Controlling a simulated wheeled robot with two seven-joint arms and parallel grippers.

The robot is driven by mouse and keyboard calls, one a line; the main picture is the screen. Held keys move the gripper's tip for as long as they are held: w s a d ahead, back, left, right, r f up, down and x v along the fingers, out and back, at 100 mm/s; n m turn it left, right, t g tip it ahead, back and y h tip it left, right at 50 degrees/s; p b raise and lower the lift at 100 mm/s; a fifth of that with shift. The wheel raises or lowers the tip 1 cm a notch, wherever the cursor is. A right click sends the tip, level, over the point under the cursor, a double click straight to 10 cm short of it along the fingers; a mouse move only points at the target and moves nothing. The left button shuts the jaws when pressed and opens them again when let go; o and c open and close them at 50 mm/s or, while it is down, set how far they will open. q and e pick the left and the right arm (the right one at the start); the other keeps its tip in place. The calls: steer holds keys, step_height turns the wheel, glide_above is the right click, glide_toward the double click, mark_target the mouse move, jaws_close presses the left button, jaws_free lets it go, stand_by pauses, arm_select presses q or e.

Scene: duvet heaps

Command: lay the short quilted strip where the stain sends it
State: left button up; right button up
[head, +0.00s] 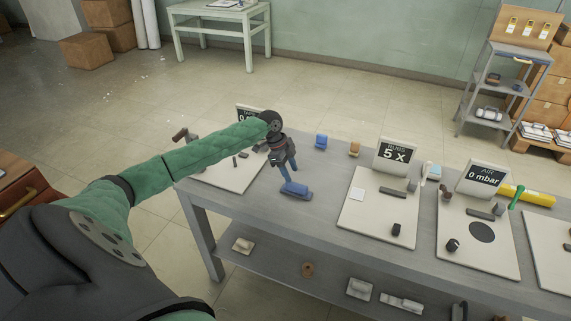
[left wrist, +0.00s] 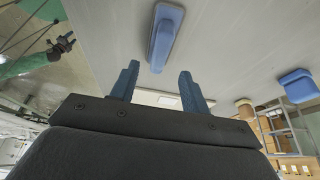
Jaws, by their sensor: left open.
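My left gripper (head: 288,179) is open and empty over the left part of the grey table; its two blue fingers also show in the left wrist view (left wrist: 159,69). A blue block with a paler blue base (head: 296,190) lies on the table just below the fingers. In the left wrist view this blue block (left wrist: 163,42) is beyond the fingertips, roughly between them and apart from them. I cannot make out a short quilted strip or a stain for sure.
One has a "RUBS 5 x" sign (head: 395,156) and a white patch (head: 357,194); another has an "AIR 0 mbar" sign (head: 482,179) and a black disc (head: 482,231). A blue block (head: 321,141) and tan block (head: 354,148) stand behind.

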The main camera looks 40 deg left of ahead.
arm_select(q)
steer(key=shift+b+v, duration=0.6)
steer(key=shift+v, duration=1.85)
arm_select(e)
steer(key=shift+w+a+r, duration=0.2)
steer(key=shift+w+r, duration=0.05)
steer(key=shift+r, duration=0.25)
steer(key=shift+w+a+r, duration=0.15)
steer(key=shift+w+r, duration=0.1)
steer(key=shift+r, duration=0.3)
steer(key=shift+w+a+r, duration=0.2)
steer(key=shift+w+r, duration=0.05)
steer(key=shift+r, duration=0.25)
arm_select(q)
steer(key=shift+f, duration=0.1)
